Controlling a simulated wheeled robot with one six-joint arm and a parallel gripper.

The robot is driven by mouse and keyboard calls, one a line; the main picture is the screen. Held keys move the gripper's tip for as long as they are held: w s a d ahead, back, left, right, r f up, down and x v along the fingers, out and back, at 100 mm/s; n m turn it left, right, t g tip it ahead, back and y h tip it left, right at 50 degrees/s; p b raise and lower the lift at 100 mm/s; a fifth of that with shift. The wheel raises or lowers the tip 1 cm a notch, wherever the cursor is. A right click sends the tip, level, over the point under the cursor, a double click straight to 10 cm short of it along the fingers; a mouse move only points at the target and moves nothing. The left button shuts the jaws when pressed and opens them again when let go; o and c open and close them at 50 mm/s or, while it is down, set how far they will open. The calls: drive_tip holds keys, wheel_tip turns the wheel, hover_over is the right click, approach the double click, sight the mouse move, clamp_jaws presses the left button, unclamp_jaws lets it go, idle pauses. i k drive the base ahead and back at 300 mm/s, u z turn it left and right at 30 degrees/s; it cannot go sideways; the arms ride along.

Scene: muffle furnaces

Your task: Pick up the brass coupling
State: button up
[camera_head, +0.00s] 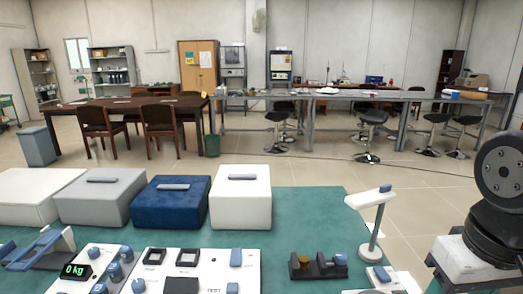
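A small brass-coloured piece, which looks like the brass coupling (304,261), sits in the left part of a dark holder (322,270) on the green-topped table. It is small in the picture, so its exact shape and how it is seated are hard to tell. A grey-blue piece (340,259) sits at the right of the same holder. My dark arm shows at the right edge; my gripper is not in view.
A white and blue lamp-like stand (371,222) rises right of the holder. White panels with blue knobs (200,270) lie to its left. Several lidded boxes (171,202) line the table's back left. Green tabletop (300,216) is clear behind the holder.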

sight(303, 260)
drive_tip(key=k, duration=1.3)
drive_tip(key=u, duration=0.7)
drive_tip(key=i, duration=1.2)
drive_tip(key=z, duration=0.15)
